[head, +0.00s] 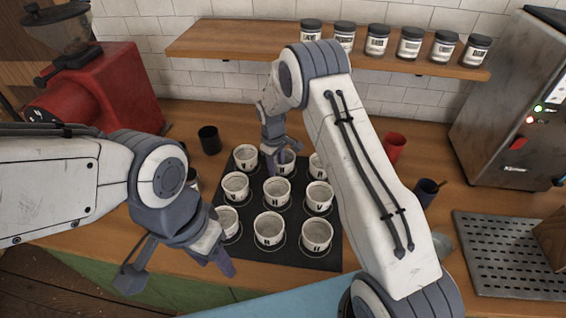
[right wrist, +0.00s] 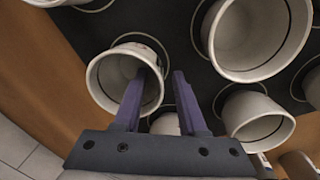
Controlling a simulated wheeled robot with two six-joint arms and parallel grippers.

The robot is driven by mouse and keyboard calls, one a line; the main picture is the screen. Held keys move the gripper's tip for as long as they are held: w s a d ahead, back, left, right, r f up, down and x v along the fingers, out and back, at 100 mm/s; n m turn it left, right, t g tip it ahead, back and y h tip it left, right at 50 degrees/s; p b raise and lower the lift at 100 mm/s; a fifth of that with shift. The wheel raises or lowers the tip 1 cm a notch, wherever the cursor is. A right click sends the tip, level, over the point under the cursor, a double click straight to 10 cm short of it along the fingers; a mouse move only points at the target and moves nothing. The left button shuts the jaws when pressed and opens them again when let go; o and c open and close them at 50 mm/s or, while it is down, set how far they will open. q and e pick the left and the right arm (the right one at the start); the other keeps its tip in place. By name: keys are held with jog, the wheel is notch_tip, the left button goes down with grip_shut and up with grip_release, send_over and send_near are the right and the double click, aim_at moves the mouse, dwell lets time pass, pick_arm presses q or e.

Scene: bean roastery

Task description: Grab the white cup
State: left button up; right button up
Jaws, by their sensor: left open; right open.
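Several white cups with dark letter labels stand upright in rows on a black mat (head: 252,216). My right gripper (head: 272,165) is open at the back-middle white cup (head: 288,159), partly covering it. In the right wrist view, my right gripper's fingers (right wrist: 160,72) straddle the right rim of a white cup (right wrist: 105,76): one finger overlaps its opening, the other is just outside. Whether they touch it I cannot tell. My left gripper (head: 224,262) is open and empty at the front left of the mat, near the front-left cup (head: 229,222).
A black cup (head: 209,139) stands left of the mat, a red cup (head: 395,147) and a dark blue cup (head: 425,192) to its right. A red grinder (head: 100,95), a metal machine (head: 500,120) and a shelf (head: 240,42) with several jars bound the counter.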

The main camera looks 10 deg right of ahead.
grip_shut()
jog(key=shift+a, duration=0.1)
dwell(1.2)
